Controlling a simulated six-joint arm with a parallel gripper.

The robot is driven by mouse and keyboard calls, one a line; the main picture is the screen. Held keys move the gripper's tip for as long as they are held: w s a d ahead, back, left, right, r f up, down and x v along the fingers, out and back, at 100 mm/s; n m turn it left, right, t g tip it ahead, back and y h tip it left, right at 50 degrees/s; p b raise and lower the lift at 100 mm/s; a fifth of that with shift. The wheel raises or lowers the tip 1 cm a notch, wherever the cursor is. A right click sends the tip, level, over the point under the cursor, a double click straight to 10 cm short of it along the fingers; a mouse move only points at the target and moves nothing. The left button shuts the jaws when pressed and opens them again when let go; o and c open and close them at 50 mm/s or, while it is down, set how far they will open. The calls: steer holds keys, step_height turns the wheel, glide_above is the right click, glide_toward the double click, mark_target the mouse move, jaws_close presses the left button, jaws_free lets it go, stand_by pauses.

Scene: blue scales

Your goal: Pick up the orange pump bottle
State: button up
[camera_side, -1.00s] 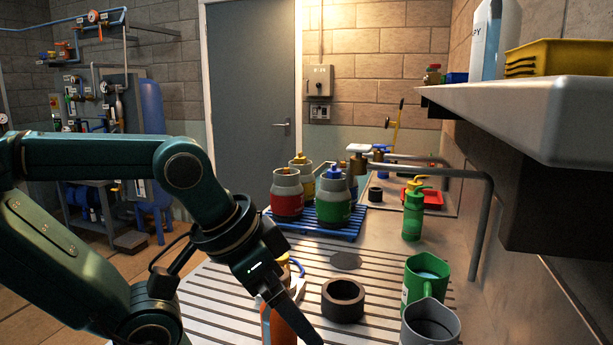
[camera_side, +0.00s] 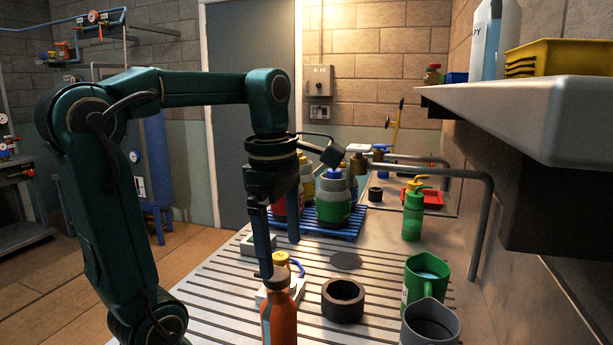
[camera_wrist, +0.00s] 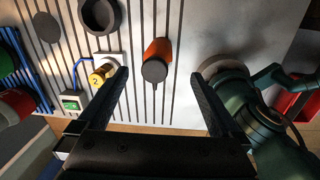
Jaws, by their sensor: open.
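The orange bottle (camera_side: 279,325) stands upright at the front of the slatted drainboard, cut off by the lower picture edge. In the wrist view the bottle (camera_wrist: 158,47) shows its dark round top and orange side between the fingers. My gripper (camera_side: 279,258) points down, open and empty, above and slightly behind the bottle in the side view. One fingertip overlaps the bottle's top there, and contact cannot be told. In the wrist view my gripper (camera_wrist: 160,73) has its fingers spread on either side of the bottle.
A white block with a yellow knob (camera_wrist: 97,77) and blue hose stands close by the bottle. A dark ring (camera_side: 343,299), green jug (camera_side: 425,281) and grey jug (camera_side: 430,325) are to the right. A blue rack (camera_side: 345,229) with containers and a green pump bottle (camera_side: 413,216) are behind.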

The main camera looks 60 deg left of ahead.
mark_target(278, 310)
steer(key=a+n, duration=0.1)
steer(key=n, duration=0.1)
steer(key=a+n, duration=0.1)
steer(key=n, duration=0.1)
steer(key=shift+f+n+g, duration=0.1)
steer(key=shift+n+g, duration=0.3)
steer(key=shift+f+n, duration=0.3)
steer(key=shift+f, duration=0.1)
step_height(278, 310, down, 13)
steer(key=shift+f, duration=0.1)
jaws_close()
